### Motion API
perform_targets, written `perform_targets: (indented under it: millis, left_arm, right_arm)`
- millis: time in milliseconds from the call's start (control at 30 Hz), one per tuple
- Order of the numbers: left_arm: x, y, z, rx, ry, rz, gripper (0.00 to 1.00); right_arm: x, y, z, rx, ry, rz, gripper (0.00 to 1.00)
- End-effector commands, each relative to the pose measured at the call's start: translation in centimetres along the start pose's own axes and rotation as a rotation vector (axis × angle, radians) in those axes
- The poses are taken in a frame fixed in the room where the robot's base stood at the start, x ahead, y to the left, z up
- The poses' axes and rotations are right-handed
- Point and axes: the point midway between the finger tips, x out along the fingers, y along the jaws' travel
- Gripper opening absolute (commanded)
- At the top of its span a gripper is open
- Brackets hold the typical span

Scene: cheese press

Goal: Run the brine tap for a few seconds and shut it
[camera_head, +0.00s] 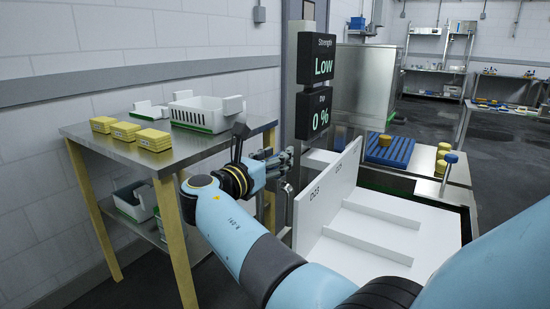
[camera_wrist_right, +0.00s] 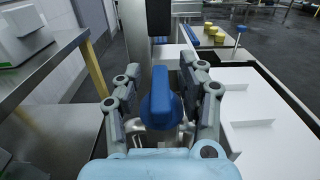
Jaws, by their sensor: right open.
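The brine tap's blue lever handle (camera_wrist_right: 162,88) stands between the two fingers of my right gripper (camera_wrist_right: 160,100) in the right wrist view. The fingers are open, one on each side of the handle. Metal tap parts show below it. In the head view my right gripper (camera_head: 280,165) is beside the steel post at the tap (camera_head: 287,188), and the handle is mostly hidden there. The dark display panels on the post read "Strength Low" (camera_head: 317,62) and "0 %" (camera_head: 314,112). I see no running stream, but the spout is not clearly visible. My left gripper is not in view.
A steel table (camera_head: 120,150) on the left holds yellow blocks (camera_head: 148,138) and a white crate (camera_head: 200,112). A blue rack (camera_head: 385,150) stands behind.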

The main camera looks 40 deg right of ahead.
Motion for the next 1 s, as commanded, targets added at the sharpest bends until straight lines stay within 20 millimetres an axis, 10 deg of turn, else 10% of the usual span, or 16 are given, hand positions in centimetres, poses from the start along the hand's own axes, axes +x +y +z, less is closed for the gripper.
perform_targets:
  millis: [500,1000]
  left_arm:
    - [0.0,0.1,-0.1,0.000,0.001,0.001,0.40]
    - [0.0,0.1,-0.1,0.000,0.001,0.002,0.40]
  right_arm:
    - [0.0,0.0,8.8,0.005,0.000,0.000,0.40]
    - [0.0,0.0,9.8,0.001,0.000,0.000,0.40]
